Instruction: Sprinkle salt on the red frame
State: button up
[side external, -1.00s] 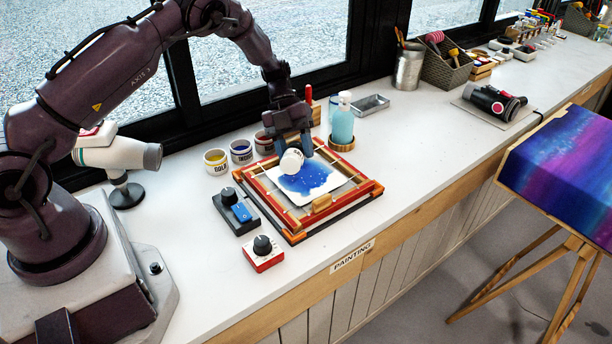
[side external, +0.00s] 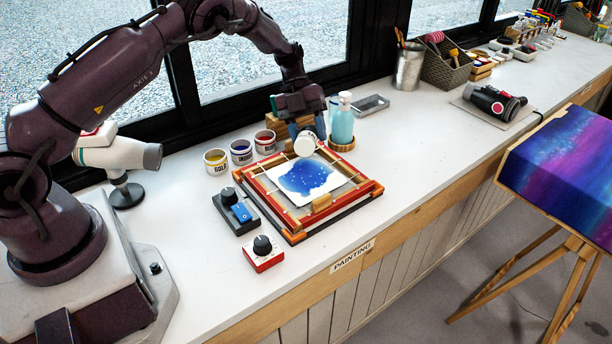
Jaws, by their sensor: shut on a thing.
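The red frame (side external: 362,198) lies on the white counter with a white silk (side external: 335,182) stretched inside it. The silk has a blue painted patch (side external: 303,178) with small white specks on it. My gripper (side external: 306,131) is shut on a white salt shaker (side external: 305,145). The shaker is held tilted above the back edge of the frame, behind the blue patch. Its lettering is too small to read, and the fingers partly hide it.
Gold, indigo and red paint jars (side external: 241,152) stand behind the frame to the left. A blue pump bottle (side external: 342,127) stands close behind at the right. A blue-switch box (side external: 236,212) and a red-based dial box (side external: 263,254) sit at the left.

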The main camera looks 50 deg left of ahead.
jog(key=shift+s+f, duration=0.1)
jog(key=shift+f, duration=1.45)
